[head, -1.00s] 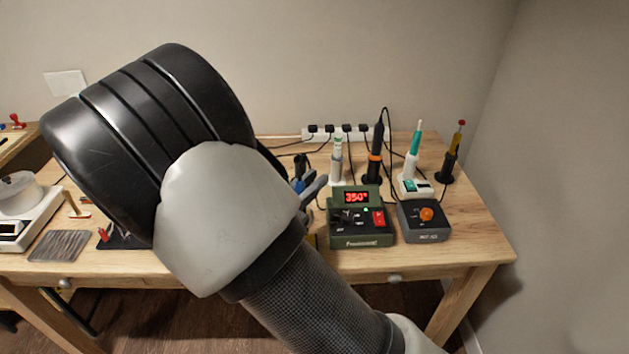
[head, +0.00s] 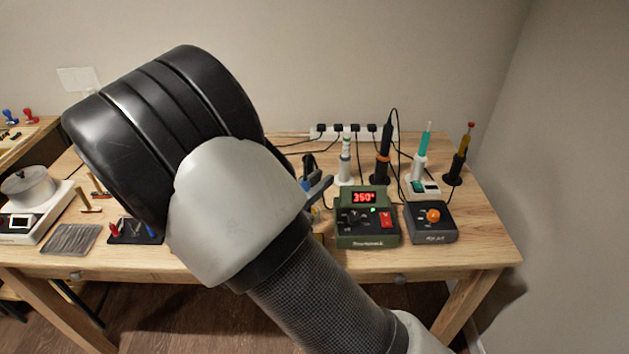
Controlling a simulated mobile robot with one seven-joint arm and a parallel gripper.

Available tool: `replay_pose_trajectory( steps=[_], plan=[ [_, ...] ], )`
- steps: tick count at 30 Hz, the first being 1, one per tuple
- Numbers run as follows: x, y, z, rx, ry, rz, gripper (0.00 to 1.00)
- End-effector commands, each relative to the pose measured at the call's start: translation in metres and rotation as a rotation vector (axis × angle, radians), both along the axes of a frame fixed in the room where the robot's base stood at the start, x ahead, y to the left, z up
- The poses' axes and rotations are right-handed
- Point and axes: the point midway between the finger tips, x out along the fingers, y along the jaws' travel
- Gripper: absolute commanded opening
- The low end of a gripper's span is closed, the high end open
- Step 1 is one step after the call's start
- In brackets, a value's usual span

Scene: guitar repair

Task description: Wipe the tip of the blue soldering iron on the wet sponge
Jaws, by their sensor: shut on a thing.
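My gripper (head: 319,190) shows only in part as a grey finger, past the edge of my own arm, which covers the middle of the head view. It is shut on the blue soldering iron (head: 306,186), of which a small blue and black piece shows beside the finger. The iron's tip is hidden, and I cannot tell whether it touches anything. The wet sponge cannot be made out; a small yellowish patch shows low beside my arm, left of the green station, but I cannot tell what it is.
A green soldering station (head: 367,228) reading 350 stands right of my gripper, with a grey control box (head: 431,222) beside it. Behind them stand an orange-banded black iron (head: 383,153), a teal iron (head: 425,150) and a white-handled iron (head: 345,160). Cables run to a power strip.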

Motion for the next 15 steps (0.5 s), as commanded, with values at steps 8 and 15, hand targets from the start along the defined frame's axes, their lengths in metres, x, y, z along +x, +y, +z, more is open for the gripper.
replay_pose_trajectory(
  steps=[8, 15],
  plan=[
    [0.000, -0.007, 0.000, 0.000, 0.000, 0.000, 0.00],
    [0.000, -0.011, -0.001, 0.001, 0.001, 0.000, 0.00]
  ],
)
